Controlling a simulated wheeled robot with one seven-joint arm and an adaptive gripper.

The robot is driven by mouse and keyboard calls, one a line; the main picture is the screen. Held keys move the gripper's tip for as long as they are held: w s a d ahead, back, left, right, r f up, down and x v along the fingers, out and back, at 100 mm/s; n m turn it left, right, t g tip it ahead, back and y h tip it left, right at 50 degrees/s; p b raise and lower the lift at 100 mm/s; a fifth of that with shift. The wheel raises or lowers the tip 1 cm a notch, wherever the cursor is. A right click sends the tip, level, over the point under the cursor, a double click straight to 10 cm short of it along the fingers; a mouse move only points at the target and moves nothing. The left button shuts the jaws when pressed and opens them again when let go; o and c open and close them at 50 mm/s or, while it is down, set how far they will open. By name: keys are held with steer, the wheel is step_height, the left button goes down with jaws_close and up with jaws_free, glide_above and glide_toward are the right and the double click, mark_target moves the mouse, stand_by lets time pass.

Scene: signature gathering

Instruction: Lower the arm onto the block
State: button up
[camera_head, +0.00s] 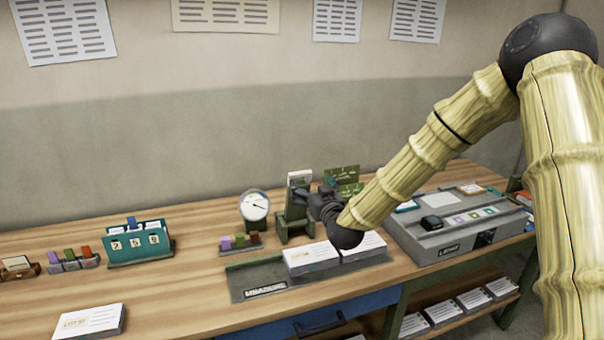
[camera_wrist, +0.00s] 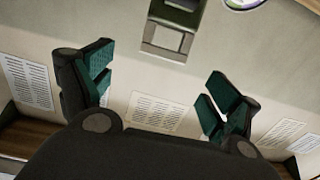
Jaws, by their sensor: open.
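My gripper (camera_head: 312,198) is open and empty in the head view, at the end of my arm over the back of the table. Its green-padded fingers stand wide apart in the wrist view (camera_wrist: 158,92). A green upright device (camera_head: 291,222) with a pale top stands just behind and left of the gripper, partly hidden by it; I cannot tell whether they touch. It may bear the arm and block, but neither is clearly distinguishable. In front lies a grey tray (camera_head: 243,276) holding white paper stacks (camera_head: 313,257).
A round dial (camera_head: 255,205) and a small rack of coloured pieces (camera_head: 240,243) stand left of the green device. A grey case (camera_head: 425,242) is at right. A paper stack (camera_head: 90,322) lies front left. The table (camera_head: 185,285) is bare between.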

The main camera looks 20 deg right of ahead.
mark_target(301, 175)
steer(key=w, duration=0.3)
steer(key=w+p, duration=0.1)
steer(key=w, duration=0.2)
steer(key=w+p, duration=0.1)
steer(key=w, duration=0.2)
steer(key=shift+a, duration=0.35)
steer(key=shift+d, duration=0.1)
steer(key=c, duration=1.5)
steer(key=shift+o, duration=0.2)
steer(key=shift+f, duration=0.15)
